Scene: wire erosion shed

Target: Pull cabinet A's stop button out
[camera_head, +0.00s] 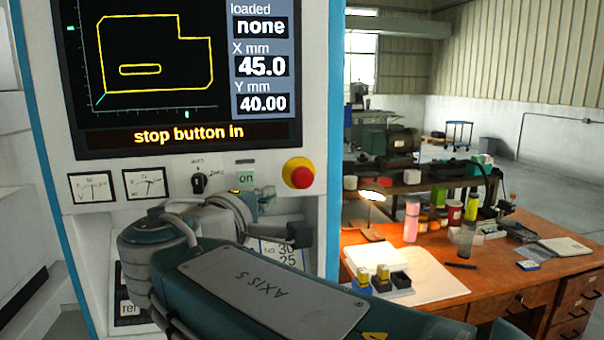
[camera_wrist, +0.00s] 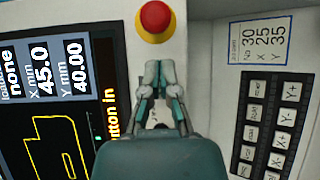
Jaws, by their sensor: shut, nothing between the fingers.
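The stop button (camera_head: 299,173) is a red mushroom head on a yellow collar, on the white front panel of the cabinet (camera_head: 327,120), below the right corner of its screen. The screen (camera_head: 185,70) reads "stop button in". In the wrist view the red button (camera_wrist: 155,17) is at the top, just beyond my fingertips. My gripper (camera_wrist: 159,66) is shut and empty, its fingertips together and pointing at the button with a small visible gap. In the head view my arm reaches across below the panel and the fingers are hard to make out.
Beside the button are a lit "on" key (camera_head: 246,178), a rotary switch (camera_head: 198,183) and two dials (camera_head: 144,183). A keypad (camera_wrist: 270,125) and a number label (camera_wrist: 264,44) show in the wrist view. A wooden desk (camera_head: 500,266) with lamp and bottles stands at right.

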